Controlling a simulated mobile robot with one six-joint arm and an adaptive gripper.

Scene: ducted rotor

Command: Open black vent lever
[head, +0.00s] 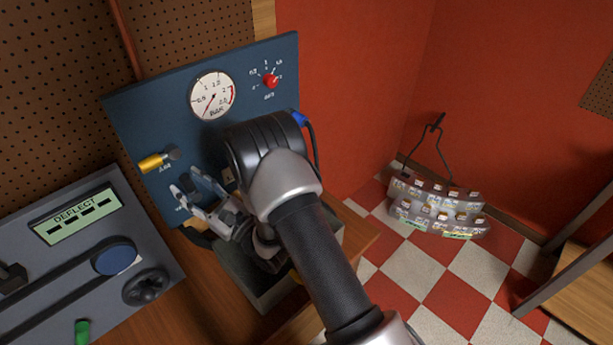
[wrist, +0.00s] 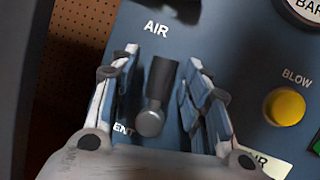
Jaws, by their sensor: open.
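The black vent lever (wrist: 159,90) has a dark grip and a round grey end. In the wrist view it stands between the fingers of my gripper (wrist: 164,58), beside a partly covered label reading "ENT". My gripper is open, one finger on each side of the lever, with a visible gap on both sides. In the head view my gripper (head: 191,186) is at the lower left of the blue panel (head: 257,121), below the yellow AIR lever (head: 153,163). My gripper hides much of the vent lever there.
A gauge (head: 212,95) and a red knob (head: 271,81) are higher on the panel. A yellow BLOW button (wrist: 285,107) is right of my gripper in the wrist view. A grey console (head: 150,253) stands at left, and a grey bin (head: 264,300) sits below my arm.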

